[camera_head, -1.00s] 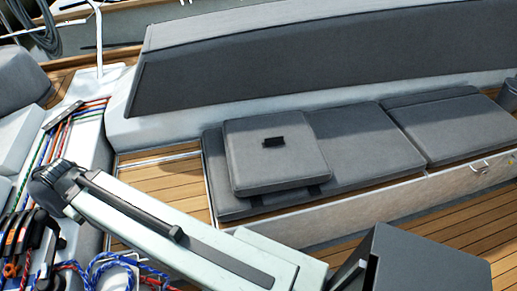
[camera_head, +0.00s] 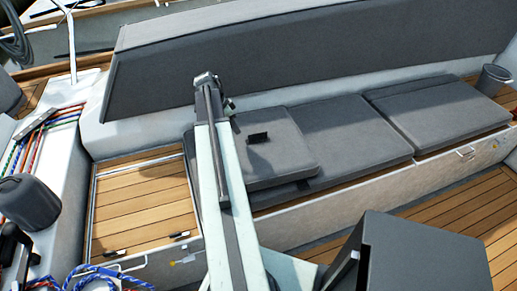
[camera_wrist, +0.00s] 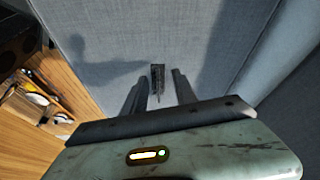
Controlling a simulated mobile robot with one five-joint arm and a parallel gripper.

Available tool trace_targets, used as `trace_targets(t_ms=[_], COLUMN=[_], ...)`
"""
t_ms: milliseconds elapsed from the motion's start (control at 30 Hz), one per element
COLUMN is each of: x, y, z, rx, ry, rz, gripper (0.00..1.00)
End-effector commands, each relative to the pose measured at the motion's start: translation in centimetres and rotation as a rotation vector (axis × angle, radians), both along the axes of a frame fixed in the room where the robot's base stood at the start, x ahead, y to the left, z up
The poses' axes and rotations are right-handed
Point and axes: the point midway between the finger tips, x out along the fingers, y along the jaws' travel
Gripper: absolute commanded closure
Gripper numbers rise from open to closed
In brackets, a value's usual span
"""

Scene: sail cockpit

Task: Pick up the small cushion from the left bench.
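The small cushion (camera_head: 284,158) is a grey square pad lying on the long bench cushion (camera_head: 362,150). A short black tab (camera_head: 258,139) stands on its top. My gripper (camera_head: 230,105) is above the cushion's left side in the head view, and the arm hides part of the cushion's left edge. In the wrist view my gripper (camera_wrist: 158,86) has its two dark fingers apart, pointing at the blue-grey cushion (camera_wrist: 190,35). The black tab (camera_wrist: 157,76) shows between the fingertips. The fingers do not appear to touch it.
A grey backrest (camera_head: 300,62) runs behind the bench. A separate grey seat cushion (camera_head: 440,118) and a dark bucket (camera_head: 491,80) are at the right. A dark winch (camera_head: 28,200) and coloured ropes (camera_head: 105,275) are at the left.

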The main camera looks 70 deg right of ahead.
Motion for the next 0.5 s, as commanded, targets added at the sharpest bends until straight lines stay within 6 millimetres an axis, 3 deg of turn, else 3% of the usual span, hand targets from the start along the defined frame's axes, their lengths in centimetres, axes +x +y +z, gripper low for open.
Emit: trace_targets(t_ms=[33, 133, 300, 500], x=[-2.4, -5.3, -6.1, -6.7], y=[-2.0, -3.7, -4.1, -4.6], z=[-0.3, -0.3, -0.4, -2.8], rx=[-0.02, -0.048, -0.057, -0.057], ry=[-0.002, -0.003, -0.004, -0.003], rz=[-0.084, -0.184, -0.214, -0.213], gripper=[0.66, 0.66, 0.66, 0.66])
